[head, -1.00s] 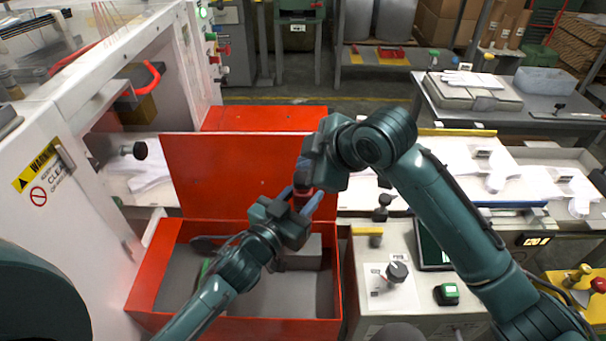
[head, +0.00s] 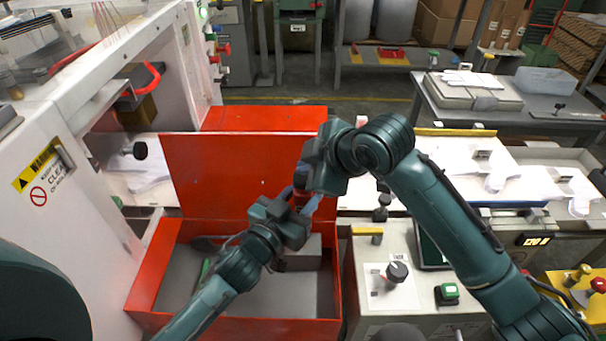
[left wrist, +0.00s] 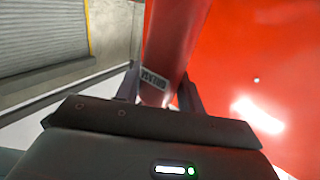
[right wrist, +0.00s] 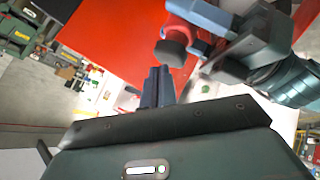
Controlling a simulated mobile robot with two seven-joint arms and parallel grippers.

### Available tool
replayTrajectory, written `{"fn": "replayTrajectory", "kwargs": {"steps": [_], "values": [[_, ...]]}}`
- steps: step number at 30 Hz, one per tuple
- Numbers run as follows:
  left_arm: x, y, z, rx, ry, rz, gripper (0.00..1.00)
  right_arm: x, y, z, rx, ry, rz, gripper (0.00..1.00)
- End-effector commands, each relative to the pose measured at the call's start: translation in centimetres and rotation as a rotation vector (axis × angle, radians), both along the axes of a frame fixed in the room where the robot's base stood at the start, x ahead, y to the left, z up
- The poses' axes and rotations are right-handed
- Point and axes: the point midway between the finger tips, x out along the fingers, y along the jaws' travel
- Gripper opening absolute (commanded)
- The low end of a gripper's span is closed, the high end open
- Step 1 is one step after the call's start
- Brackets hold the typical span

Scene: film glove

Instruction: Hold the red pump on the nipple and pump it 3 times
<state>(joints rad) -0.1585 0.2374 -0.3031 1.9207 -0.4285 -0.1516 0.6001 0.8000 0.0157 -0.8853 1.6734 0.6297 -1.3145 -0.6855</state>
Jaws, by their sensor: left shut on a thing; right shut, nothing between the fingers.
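The red pump (left wrist: 178,40) is a red cylinder with a label in the left wrist view, between my left fingers. In the right wrist view its red body (right wrist: 180,10) ends in a dark round end (right wrist: 170,52). My left gripper (head: 303,200) is shut on the pump above the red box. My right gripper (head: 301,183) is close by and shut on nothing; its fingertips (right wrist: 158,72) lie together just beside the dark end. I cannot tell whether they touch it. The pump is mostly hidden by the grippers in the head view. I cannot make out the nipple.
An open red box (head: 330,290) lies below my grippers, its red lid (head: 215,170) standing behind them. A white machine (head: 60,220) with a warning label stands at left. A control panel (head: 395,310) with a knob and green button is at right, beside a conveyor with white gloves.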

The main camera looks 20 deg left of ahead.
Motion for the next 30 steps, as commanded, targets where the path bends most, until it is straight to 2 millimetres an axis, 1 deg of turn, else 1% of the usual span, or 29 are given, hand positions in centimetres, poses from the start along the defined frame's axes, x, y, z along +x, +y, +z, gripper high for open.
{"fn": "replayTrajectory", "kwargs": {"steps": [1,30], "values": [[-0.1,0.0,-0.4,0.002,0.01,0.001,0.15,0.0,0.0,-0.1,-0.001,0.0,-0.001,0.0],[-0.1,0.0,-0.4,0.002,0.009,0.001,0.15,0.0,-0.1,-1.5,-0.004,0.003,-0.001,0.0]]}}
